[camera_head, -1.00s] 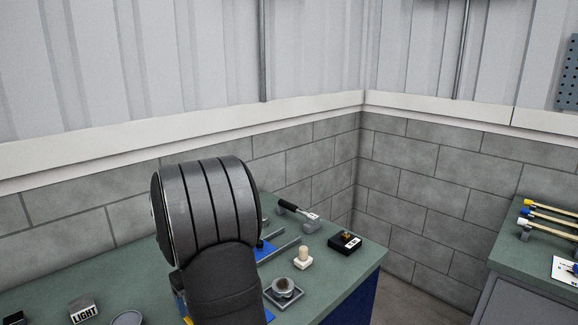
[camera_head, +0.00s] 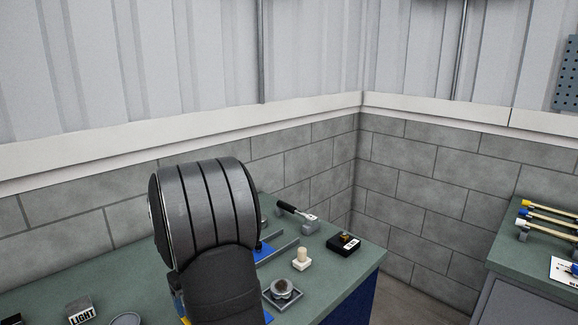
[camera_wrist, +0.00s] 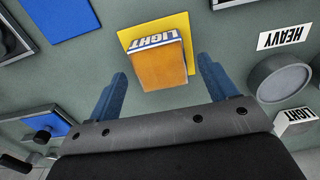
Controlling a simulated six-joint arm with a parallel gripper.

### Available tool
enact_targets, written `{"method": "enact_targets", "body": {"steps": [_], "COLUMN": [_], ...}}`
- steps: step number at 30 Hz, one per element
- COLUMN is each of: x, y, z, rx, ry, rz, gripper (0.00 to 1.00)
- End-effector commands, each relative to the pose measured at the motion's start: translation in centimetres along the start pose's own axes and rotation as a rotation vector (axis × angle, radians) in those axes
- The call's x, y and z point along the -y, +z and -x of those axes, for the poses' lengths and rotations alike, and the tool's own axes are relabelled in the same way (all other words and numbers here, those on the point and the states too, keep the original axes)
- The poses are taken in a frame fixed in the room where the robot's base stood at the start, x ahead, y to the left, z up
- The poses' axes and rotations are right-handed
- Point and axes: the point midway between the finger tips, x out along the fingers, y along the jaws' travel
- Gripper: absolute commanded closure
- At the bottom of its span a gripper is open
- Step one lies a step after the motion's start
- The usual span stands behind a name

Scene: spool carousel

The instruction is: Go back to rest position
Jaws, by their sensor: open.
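Just beyond the fingertips an orange-brown block with a LIGHT label (camera_wrist: 162,68) sits on a yellow square (camera_wrist: 133,36) on the green bench. The block looks apart from both fingers. In the head view my own dark arm fills the middle of the bench and hides the gripper and this block.
The green bench (camera_head: 330,277) carries a small LIGHT block (camera_head: 80,312), a cream peg (camera_head: 302,259), a round part in a grey tray (camera_head: 282,291) and a black box (camera_head: 343,244). A HEAVY label (camera_wrist: 285,37) and a grey cylinder (camera_wrist: 280,80) lie right in the wrist view.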

Motion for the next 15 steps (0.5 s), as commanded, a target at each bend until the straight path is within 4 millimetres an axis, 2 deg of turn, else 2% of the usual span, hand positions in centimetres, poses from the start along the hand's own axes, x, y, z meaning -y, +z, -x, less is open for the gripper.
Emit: {"method": "enact_targets", "body": {"steps": [1,2,3,15], "x": [0.0,0.0,0.0,0.0], "y": [0.1,0.0,-0.1,-0.1], "z": [-1.0,-0.9,0.4,8.5], "rx": [0.004,-0.001,-0.006,-0.002], "ry": [-0.001,0.0,0.001,0.001], "rz": [0.0,0.0,0.0,0.0], "gripper": [0.22,0.22,0.22,0.22]}}
